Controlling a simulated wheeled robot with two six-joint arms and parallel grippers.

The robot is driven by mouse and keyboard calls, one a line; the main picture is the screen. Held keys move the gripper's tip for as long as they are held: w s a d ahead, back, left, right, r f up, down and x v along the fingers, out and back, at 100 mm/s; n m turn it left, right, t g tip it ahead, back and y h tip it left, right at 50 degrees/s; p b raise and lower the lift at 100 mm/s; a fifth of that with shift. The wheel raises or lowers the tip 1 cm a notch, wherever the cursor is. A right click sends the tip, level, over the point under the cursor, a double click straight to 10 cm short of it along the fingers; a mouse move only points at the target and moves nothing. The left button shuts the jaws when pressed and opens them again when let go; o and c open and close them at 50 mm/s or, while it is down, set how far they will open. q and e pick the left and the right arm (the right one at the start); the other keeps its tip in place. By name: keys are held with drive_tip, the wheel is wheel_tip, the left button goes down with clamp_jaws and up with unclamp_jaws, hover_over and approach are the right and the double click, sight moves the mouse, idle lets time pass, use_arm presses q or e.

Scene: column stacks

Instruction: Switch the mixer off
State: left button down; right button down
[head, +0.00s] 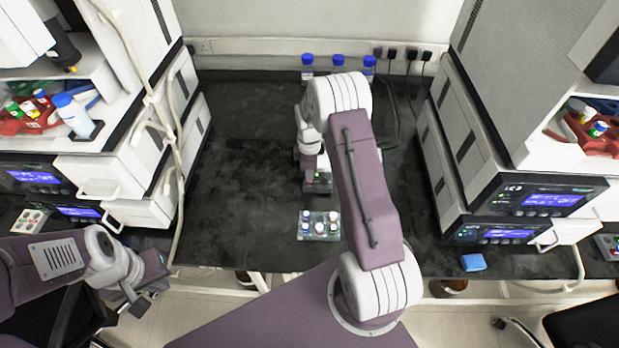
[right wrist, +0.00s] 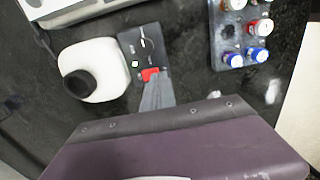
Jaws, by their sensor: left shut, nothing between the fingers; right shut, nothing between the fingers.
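The mixer's dark control panel (right wrist: 143,44) shows in the right wrist view, with small knobs, a small pale-green light and a red switch (right wrist: 150,73). A white rounded body with a black cup (right wrist: 82,88) stands beside it. My right gripper (right wrist: 153,82) is shut and empty, its fingertips at the red switch; I cannot tell whether they press it. In the head view the dark panel (head: 320,184) shows small under my right arm, which hides much of the area. My left gripper (head: 143,301) is shut and empty, low at the left, away from the mixer.
A rack of small capped vials (head: 318,226) stands in front of the panel, also in the right wrist view (right wrist: 240,35). Blue-capped bottles (head: 338,62) stand at the back. Instrument stacks (head: 520,200) flank the bench. The black bench (head: 240,160) is clear at left.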

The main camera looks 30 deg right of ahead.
sight(309, 183)
drive_tip(key=shift+f+b, duration=0.6)
drive_tip(key=shift+f, duration=0.35)
idle(0.3)
wheel_tip(309, 183, up, 5)
drive_tip(key=p, duration=0.4)
drive_tip(key=shift+r, duration=0.1)
idle(0.4)
